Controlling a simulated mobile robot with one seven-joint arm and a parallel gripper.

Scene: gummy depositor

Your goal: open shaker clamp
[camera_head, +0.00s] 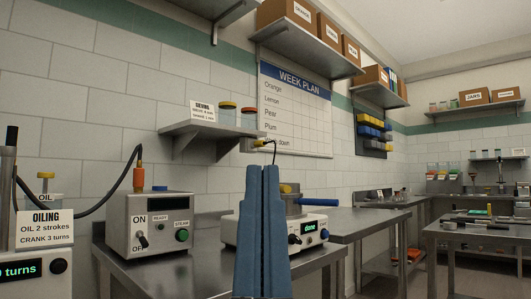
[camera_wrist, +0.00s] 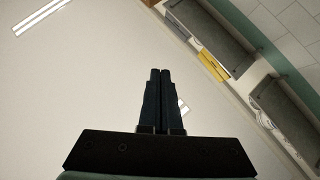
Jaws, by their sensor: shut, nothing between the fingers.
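A shaker-like machine (camera_head: 310,232) with a lit display reading "done" stands on the steel bench, partly hidden behind my gripper. In the wrist view the closed fingers (camera_wrist: 160,72) point toward the ceiling.
A control box (camera_head: 150,224) with an ON/OFF switch and a hose stands left of the machine. An oiling unit (camera_head: 40,245) is at far left. A wall shelf (camera_head: 210,132) with jars hangs above. The bench (camera_head: 345,225) is bare to the right.

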